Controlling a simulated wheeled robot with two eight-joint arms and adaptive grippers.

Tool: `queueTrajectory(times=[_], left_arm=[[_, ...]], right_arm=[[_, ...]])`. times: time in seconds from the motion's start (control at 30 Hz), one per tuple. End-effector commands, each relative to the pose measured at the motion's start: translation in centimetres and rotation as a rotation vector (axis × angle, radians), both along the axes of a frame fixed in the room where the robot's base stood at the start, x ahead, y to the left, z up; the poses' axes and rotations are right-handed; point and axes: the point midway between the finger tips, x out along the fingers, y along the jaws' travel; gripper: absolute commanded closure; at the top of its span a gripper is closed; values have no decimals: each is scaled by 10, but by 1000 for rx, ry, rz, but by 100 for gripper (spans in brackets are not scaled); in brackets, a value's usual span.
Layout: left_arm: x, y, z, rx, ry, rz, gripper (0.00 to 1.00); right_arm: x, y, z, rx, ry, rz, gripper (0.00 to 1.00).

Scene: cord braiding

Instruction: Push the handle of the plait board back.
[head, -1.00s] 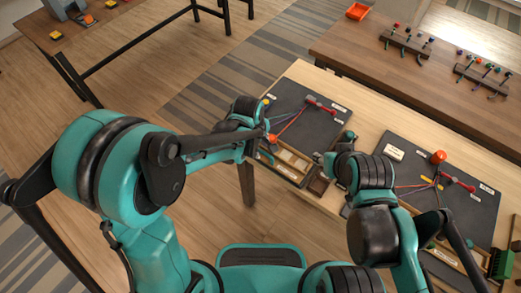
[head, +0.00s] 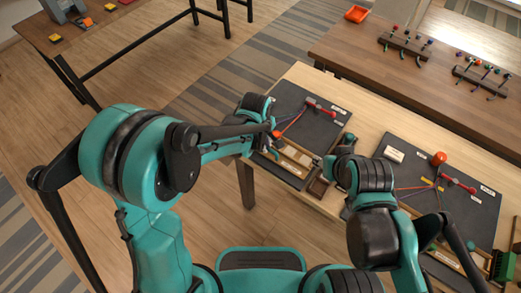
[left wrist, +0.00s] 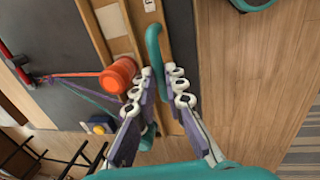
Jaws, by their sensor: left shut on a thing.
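The left plait board (head: 318,130) is a dark panel with a red piece (head: 320,105) near its back, from which cords run toward an orange knob (head: 276,134). My left gripper (left wrist: 160,72) is over the board's front-left edge, with its fingertips closed about a teal bent bar (left wrist: 153,45). The orange knob, seen also in the left wrist view (left wrist: 119,75), is close beside the left fingertip; I cannot tell if they touch. My right gripper (head: 328,162) is near the board's right side, mostly hidden by its own arm.
A second dark board (head: 470,212) with an upright orange knob (head: 438,158) lies to the right.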

Motion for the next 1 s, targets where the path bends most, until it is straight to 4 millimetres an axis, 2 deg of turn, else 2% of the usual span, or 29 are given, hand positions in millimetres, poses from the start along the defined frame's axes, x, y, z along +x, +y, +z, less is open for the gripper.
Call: queueTrajectory(times=[0.1, 0.37, 0.4, 0.47, 0.77, 0.87, 1.0], left_arm=[[14, -10, 0, 0, -1, -1, 100], [16, -12, 1, -2, -5, 0, 100], [17, -12, 1, -3, -5, 0, 81], [17, -12, 1, -2, -5, 0, 68], [15, -11, 1, -1, -2, 0, 68], [14, -10, 9, -1, -2, 0, 68], [10, -7, 33, -1, -1, 0, 68]], right_arm=[[0, 0, -1, 0, 0, 0, 60], [0, 0, -1, 0, 0, 0, 60], [0, 0, -1, 0, 0, 0, 60], [0, 0, -1, 0, 0, 0, 60], [0, 0, -1, 0, 0, 0, 60], [0, 0, -1, 0, 0, 0, 60], [0, 0, -1, 0, 0, 0, 60]])
